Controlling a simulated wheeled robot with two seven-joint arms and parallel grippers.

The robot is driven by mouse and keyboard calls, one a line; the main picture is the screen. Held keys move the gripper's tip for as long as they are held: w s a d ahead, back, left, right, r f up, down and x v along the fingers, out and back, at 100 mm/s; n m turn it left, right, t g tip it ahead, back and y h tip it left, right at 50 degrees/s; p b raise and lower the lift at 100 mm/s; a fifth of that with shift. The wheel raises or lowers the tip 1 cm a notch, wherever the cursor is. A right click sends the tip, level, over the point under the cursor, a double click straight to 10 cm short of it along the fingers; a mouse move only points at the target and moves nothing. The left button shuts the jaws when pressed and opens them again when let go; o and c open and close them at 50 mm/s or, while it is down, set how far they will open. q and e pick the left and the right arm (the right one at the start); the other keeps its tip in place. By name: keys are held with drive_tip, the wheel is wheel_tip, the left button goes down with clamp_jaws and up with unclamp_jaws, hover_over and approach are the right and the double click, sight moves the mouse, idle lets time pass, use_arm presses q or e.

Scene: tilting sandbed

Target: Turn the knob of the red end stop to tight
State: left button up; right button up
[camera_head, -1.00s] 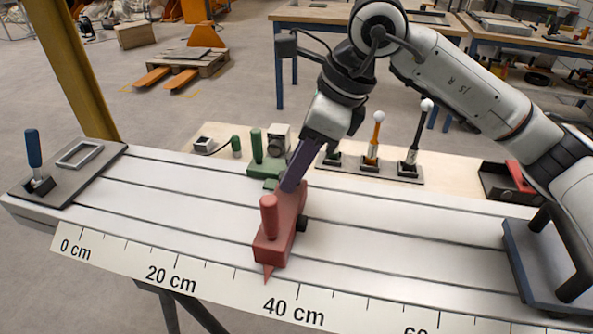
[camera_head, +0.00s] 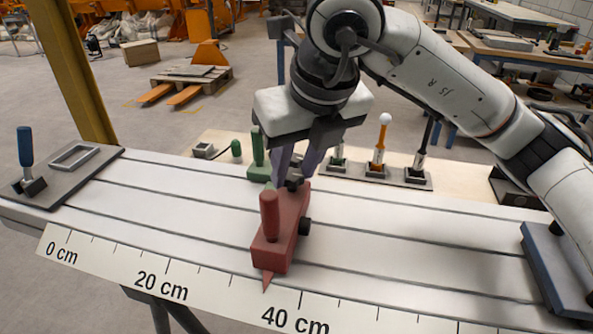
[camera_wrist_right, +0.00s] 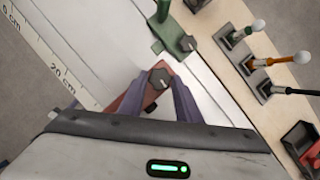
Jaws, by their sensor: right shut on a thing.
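The red end stop (camera_head: 277,238) sits on the slotted white bed, its red pointer tip a little left of the 40 cm mark on the scale. It has an upright red handle and a small black stub on its right side. A dark knob (camera_head: 293,184) sits on its far end; in the right wrist view the knob (camera_wrist_right: 158,79) shows a pale line on its top. My right gripper (camera_head: 296,177) points down with its purple fingers shut on this knob, one on either side. My left gripper is not in view.
A green stop (camera_head: 259,165) stands just behind, close to my right gripper. Levers with white balls, one orange (camera_head: 379,147), stand on the back bench. A plate with a blue handle (camera_head: 25,148) is at the left end, and a blue-grey block (camera_head: 550,270) at the right.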

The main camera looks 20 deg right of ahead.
drive_tip(key=shift+a+m, duration=0.1)
drive_tip(key=shift+m, duration=0.4)
drive_tip(key=shift+h, duration=0.3)
drive_tip(key=o, duration=1.1)
drive_tip(key=shift+c, duration=0.2)
drive_tip(key=shift+r, duration=0.1)
drive_tip(key=p+v, duration=0.1)
drive_tip(key=v, duration=0.9)
